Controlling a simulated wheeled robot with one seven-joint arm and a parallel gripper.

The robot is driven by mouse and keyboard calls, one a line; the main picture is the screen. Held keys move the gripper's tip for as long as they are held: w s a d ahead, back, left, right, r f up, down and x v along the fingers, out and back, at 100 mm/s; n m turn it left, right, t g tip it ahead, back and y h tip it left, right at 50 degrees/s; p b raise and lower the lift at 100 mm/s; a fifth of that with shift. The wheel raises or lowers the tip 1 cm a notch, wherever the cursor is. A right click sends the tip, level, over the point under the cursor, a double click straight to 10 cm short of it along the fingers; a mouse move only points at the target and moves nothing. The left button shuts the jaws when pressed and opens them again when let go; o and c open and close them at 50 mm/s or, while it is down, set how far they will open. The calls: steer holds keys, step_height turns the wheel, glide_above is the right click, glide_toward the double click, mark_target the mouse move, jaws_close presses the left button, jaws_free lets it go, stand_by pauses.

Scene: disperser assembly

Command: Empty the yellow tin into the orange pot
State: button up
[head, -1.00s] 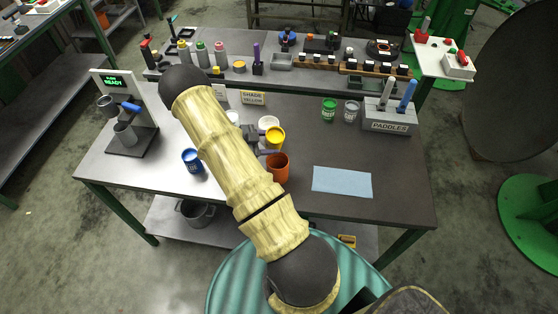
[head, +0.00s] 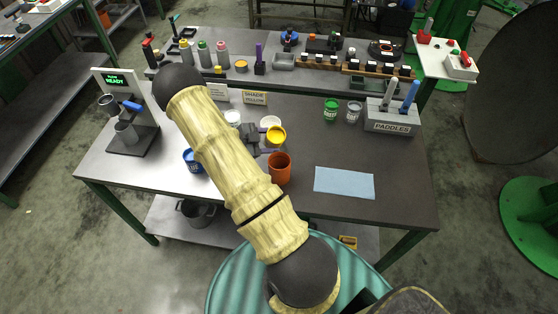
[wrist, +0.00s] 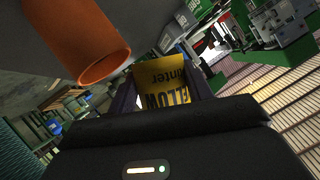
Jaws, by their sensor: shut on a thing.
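The yellow tin (head: 277,141) is above the table in the head view, with its open top and yellow contents showing. It looks tilted toward the front. My gripper (head: 260,139) is shut on it from the left. In the wrist view the tin's yellow label (wrist: 163,85) shows between the two fingers, its lettering turned over. The orange pot (head: 280,170) stands upright on the table, just in front of and below the tin. The pot (wrist: 80,40) also shows at upper left in the wrist view, apart from the tin. The inside of the pot is mostly dark.
A blue tin (head: 192,162) stands left, partly behind my arm. A light blue cloth (head: 344,183) lies right of the pot. Green (head: 330,110) and grey (head: 353,112) tins stand near the paddle holder (head: 391,122). The table's right front is clear.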

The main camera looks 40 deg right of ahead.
steer(key=shift+r, duration=0.15)
steer(key=shift+w+d+m+t+b, duration=0.1)
steer(key=shift+m+t+b, duration=0.25)
steer(key=shift+b, duration=0.2)
steer(key=shift+w+f, duration=0.15)
steer(key=shift+f, duration=0.05)
